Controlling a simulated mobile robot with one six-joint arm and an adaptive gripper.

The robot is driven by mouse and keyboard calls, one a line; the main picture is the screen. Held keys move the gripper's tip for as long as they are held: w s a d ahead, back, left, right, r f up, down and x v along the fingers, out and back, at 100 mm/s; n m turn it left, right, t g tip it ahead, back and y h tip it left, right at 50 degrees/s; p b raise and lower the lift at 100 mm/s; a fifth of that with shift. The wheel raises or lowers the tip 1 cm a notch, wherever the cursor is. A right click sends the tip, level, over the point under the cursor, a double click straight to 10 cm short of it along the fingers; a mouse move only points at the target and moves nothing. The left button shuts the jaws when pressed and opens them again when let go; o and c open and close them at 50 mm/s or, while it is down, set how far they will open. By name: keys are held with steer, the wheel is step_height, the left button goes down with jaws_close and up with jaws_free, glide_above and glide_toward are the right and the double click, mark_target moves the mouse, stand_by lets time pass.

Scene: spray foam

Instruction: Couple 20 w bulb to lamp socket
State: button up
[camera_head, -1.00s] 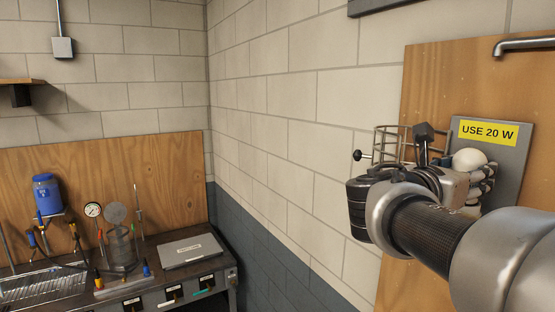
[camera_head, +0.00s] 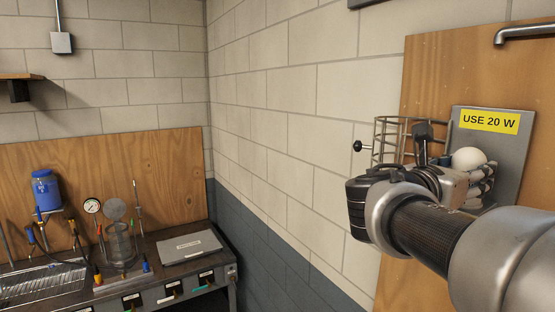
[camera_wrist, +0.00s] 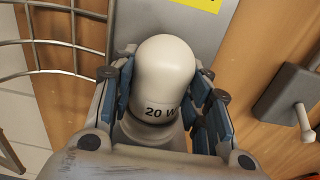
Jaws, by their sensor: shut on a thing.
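The white bulb (camera_wrist: 162,75), marked "20 W", sits between the blue-padded fingers of my gripper (camera_wrist: 160,95) in the wrist view. The fingers are closed on it from both sides. In the head view the bulb (camera_head: 467,160) shows as a white dome at my gripper (camera_head: 478,180), in front of a grey plate (camera_head: 509,155) with a yellow "USE 20 W" label (camera_head: 489,122). The lower end of the bulb is hidden by my gripper, and I cannot make out the lamp socket or whether the bulb touches it.
A wire cage (camera_head: 389,137) with a black knob stands just left of my gripper and also shows in the wrist view (camera_wrist: 60,45). A grey box with a switch lever (camera_wrist: 288,95) is at the right. A bench (camera_head: 190,280) with equipment stands at the lower left.

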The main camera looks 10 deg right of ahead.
steer(key=shift+f, duration=0.15)
steer(key=o, duration=1.1)
steer(key=shift+o, duration=0.2)
steer(key=v, duration=1.2)
steer(key=s+a+f+m+g+y+b, duration=0.1)
steer(key=s+f+m+y+b, duration=0.25)
steer(key=f, duration=0.75)
steer(key=s+f+m+g+y+b, duration=0.1)
steer(key=s+f+m+y+b, duration=0.3)
steer(key=f, duration=0.6)
steer(key=s+a+f+m+g+y+b, duration=0.15)
steer(key=f+b, duration=0.35)
steer(key=f, duration=0.6)
steer(key=s+a+f+m+y+b, duration=0.3)
steer(key=a+f+m+b, duration=0.2)
steer(key=f, duration=0.5)
steer(key=s+a+f+m+t+y+b, duration=0.1)
steer(key=s+a+f+m+y+b, duration=0.2)
steer(key=a+f+m+b, duration=0.3)
step_height(320, 180, down, 5)
steer(key=a+m+y, duration=0.1)
steer(key=m, duration=0.1)
steer(key=shift+a+m+y, duration=0.3)
steer(key=shift+a, duration=0.1)
